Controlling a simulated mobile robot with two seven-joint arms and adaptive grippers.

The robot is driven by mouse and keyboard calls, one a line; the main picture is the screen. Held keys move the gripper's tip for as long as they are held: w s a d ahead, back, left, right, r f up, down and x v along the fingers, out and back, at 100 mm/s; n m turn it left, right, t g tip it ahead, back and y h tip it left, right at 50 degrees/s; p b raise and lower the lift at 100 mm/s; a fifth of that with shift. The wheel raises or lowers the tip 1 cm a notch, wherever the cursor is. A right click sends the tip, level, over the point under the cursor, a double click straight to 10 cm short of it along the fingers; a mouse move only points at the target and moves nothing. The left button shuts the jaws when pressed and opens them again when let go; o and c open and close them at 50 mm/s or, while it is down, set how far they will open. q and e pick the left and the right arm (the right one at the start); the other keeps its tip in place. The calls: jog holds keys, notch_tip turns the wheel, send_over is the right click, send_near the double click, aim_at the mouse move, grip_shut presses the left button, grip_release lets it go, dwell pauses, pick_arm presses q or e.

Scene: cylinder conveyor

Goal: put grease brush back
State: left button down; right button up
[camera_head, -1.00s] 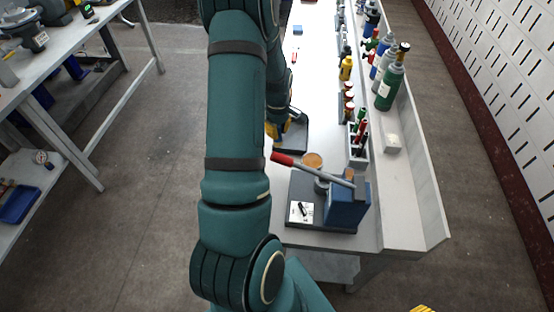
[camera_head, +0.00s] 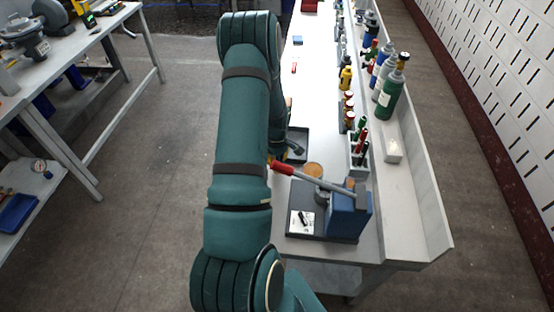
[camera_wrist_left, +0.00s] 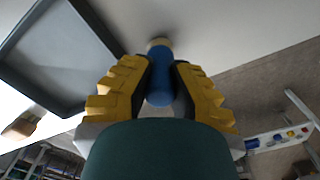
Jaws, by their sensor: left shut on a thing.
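In the left wrist view, my left gripper (camera_wrist_left: 160,85) is shut on a blue rounded thing (camera_wrist_left: 159,88) with a tan end. It may be the grease brush, but bristles are not clear. A dark shallow tray (camera_wrist_left: 28,75) lies to the left of the fingers, apart from the held thing. My right gripper is not in view.
A blue press (camera_head: 347,212) with a red-handled lever (camera_head: 283,167) stands at the bench's near end. A round tan disc (camera_head: 313,170) is behind it. A rack (camera_head: 358,160) of red and green items and several bottles (camera_head: 391,93) line the right side.

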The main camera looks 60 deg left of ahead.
pick_arm(q)
jog(key=shift+f, duration=0.25)
jog(key=c, duration=1)
grip_release()
jog(key=shift+c, duration=0.2)
jog(key=shift+r, duration=0.1)
jog(key=shift+r, duration=0.3)
notch_tip(320, 180, up, 12)
jog(key=shift+f+p, duration=0.15)
jog(key=shift+p, duration=0.55)
jog(key=shift+s, duration=0.1)
